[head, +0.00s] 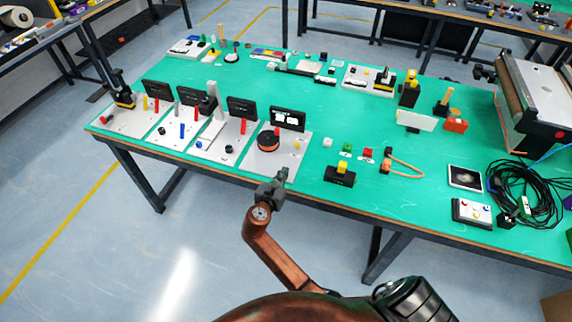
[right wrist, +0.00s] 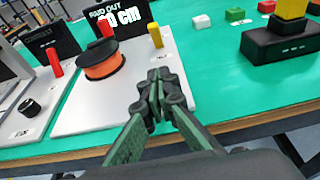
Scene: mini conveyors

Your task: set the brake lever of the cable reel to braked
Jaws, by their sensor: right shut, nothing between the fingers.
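The cable reel (head: 268,143) is an orange drum with dark rims on a pale plate near the table's front edge. It also shows in the right wrist view (right wrist: 102,65), with a red peg on its top. A short yellow lever (right wrist: 156,36) stands on the plate to the right of the reel; it shows small in the head view (head: 297,146). Its label is too small to read. My right gripper (head: 282,175) is shut and empty at the plate's front edge, its fingertips (right wrist: 158,76) in front of the yellow lever and apart from it. My left gripper is out of view.
A black display (right wrist: 118,18) reading "PAID OUT" and a cm value stands behind the reel. Similar plates with levers and knobs (head: 229,149) lie to the left. A black box with a yellow block (head: 341,175) sits to the right. Green table surface between is clear.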

